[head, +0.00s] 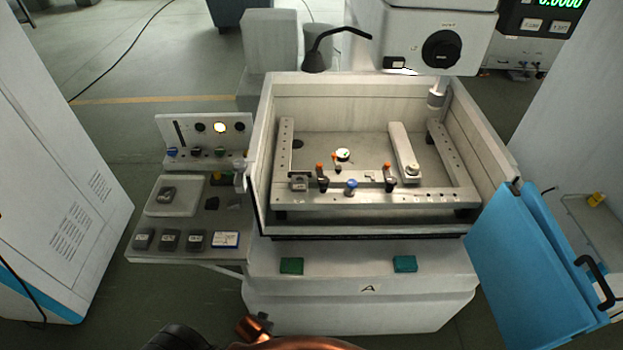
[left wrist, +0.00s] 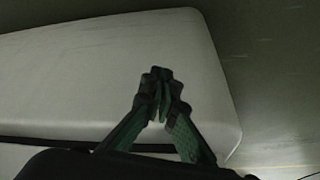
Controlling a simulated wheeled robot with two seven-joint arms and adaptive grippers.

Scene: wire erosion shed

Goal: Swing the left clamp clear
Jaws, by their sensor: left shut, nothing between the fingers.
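The left clamp (head: 322,180), dark with an orange tip, stands upright on the front bar of the work frame (head: 440,195) inside the open tank. A similar right clamp (head: 389,180) stands further right on the same bar. My left gripper (left wrist: 160,92) shows in the left wrist view, its green-sided fingers shut and empty. Behind its fingers is a broad pale panel (left wrist: 100,75) with a rounded corner; I cannot tell if they touch. The clamps do not show in that view. My right gripper is not in view.
The tank wall (head: 350,228) surrounds the frame. A blue-knobbed part (head: 351,187) sits between the clamps, and a small grey block (head: 299,183) left of them. A black lamp (head: 313,60) rises behind. A control shelf (head: 215,217) lies left; a blue door (head: 520,265) stands open right.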

